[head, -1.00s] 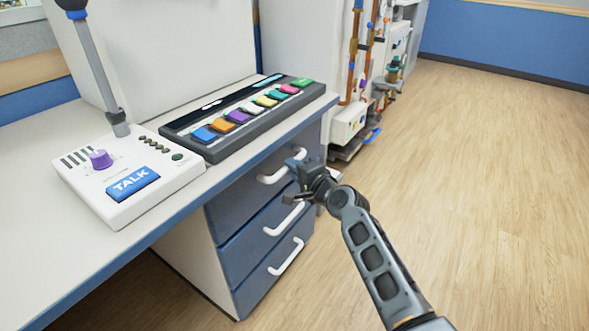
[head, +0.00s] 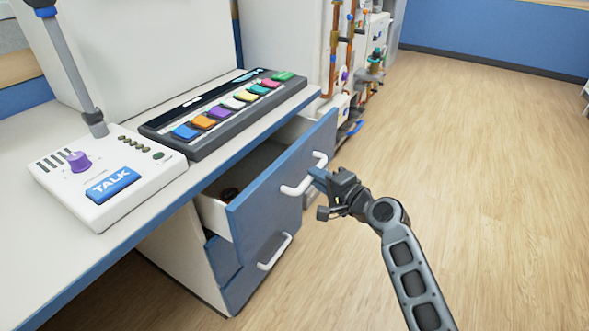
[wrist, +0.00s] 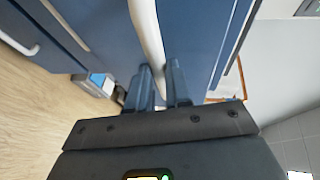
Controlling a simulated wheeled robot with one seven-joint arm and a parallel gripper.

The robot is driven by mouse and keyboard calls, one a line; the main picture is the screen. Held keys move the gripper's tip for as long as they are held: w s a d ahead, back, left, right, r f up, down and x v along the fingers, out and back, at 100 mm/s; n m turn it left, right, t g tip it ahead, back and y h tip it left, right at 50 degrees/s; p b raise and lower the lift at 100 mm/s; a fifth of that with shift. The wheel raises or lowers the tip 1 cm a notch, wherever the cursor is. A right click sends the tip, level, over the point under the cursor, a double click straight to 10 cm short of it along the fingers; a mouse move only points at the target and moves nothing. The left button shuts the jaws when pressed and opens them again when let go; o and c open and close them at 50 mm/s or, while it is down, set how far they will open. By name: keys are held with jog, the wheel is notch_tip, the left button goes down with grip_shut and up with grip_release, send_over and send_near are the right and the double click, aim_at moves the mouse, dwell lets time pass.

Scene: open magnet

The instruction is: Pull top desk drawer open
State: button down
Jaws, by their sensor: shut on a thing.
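The top desk drawer (head: 270,190) is blue-fronted and stands pulled out from the desk, with its white inside and a dark round item showing. Its white handle (head: 302,177) is at my gripper (head: 318,190). In the wrist view, the fingers of my gripper (wrist: 160,85) are shut on the white handle (wrist: 147,35), which runs up between them in front of the blue drawer front (wrist: 195,30). The fingertips hide part of the handle.
On the desk (head: 100,262) stand a TALK box (head: 105,190) and a coloured key panel (head: 225,112). Pipe equipment (head: 345,70) stands behind. The wooden floor (head: 480,170) at right is clear.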

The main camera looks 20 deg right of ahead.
jog(key=s+d, duration=1.1)
jog(key=s, duration=0.4)
jog(key=shift+s, duration=0.15)
jog(key=shift+d, duration=0.15)
jog(key=c, duration=1.1)
grip_release()
jog(key=shift+o, duration=0.2)
jog(key=v, duration=0.7)
jog(key=shift+s+p, duration=0.35)
jog(key=shift+s, duration=0.05)
